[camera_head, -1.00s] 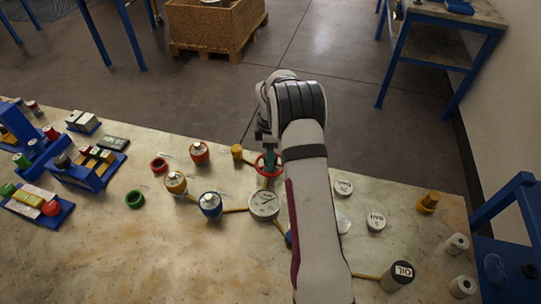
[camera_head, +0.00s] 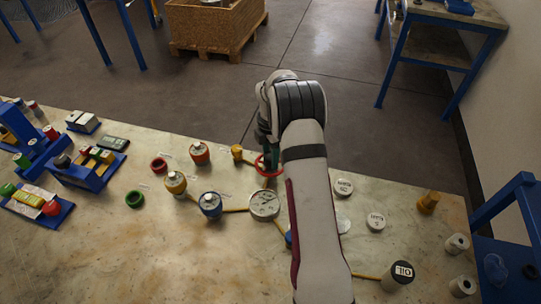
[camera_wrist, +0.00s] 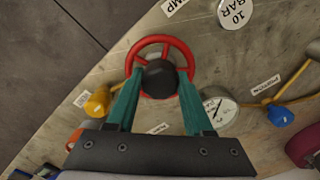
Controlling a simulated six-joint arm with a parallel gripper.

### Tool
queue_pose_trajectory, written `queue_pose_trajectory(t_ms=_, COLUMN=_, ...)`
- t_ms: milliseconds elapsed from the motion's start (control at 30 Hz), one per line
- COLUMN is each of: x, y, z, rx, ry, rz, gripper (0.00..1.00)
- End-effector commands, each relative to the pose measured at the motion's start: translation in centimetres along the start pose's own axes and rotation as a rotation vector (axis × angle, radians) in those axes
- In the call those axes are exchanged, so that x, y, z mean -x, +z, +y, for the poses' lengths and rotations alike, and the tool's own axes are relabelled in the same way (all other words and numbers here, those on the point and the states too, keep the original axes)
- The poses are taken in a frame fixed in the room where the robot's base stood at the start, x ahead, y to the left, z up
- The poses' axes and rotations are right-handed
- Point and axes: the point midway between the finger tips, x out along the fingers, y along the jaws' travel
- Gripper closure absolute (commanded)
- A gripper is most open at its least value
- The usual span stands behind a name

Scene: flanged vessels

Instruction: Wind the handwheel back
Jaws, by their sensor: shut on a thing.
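The red handwheel (camera_wrist: 161,44) stands at the far edge of the workbench and shows a rim, spokes and a dark hub (camera_wrist: 160,78). In the head view the handwheel (camera_head: 268,165) is partly hidden behind my gripper (camera_head: 268,148). In the wrist view my gripper (camera_wrist: 158,90) has its two green fingers on either side of the dark hub, shut on the handwheel there. A round white-faced gauge (camera_head: 264,204) stands just in front of the handwheel; it also shows in the wrist view (camera_wrist: 218,110).
Yellow (camera_head: 175,183), blue (camera_head: 210,205) and red-orange (camera_head: 200,153) vessels stand left of the gauge, linked by yellow pipes.

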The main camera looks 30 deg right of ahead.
Motion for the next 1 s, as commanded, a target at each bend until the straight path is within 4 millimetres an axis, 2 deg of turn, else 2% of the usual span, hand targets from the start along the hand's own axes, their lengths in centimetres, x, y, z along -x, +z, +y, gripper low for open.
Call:
queue_pose_trajectory(t_ms=367, x=0.1, y=0.0, z=0.0, rx=0.002, ry=0.001, rz=0.000, gripper=1.00)
queue_pose_trajectory(t_ms=400, x=0.1, y=0.0, z=0.0, rx=0.002, ry=0.001, rz=0.000, gripper=0.41)
queue_pose_trajectory(t_ms=533, x=0.1, y=0.0, z=0.0, rx=0.002, ry=0.000, rz=0.000, gripper=0.18)
queue_pose_trajectory(t_ms=833, x=0.2, y=0.0, z=0.0, rx=0.002, ry=0.000, rz=0.000, gripper=0.18)
queue_pose_trajectory(t_ms=933, x=1.1, y=0.0, z=0.1, rx=0.002, ry=0.002, rz=0.000, gripper=0.18)
queue_pose_trajectory(t_ms=1000, x=2.5, y=0.0, z=0.1, rx=0.002, ry=0.004, rz=-0.001, gripper=0.18)
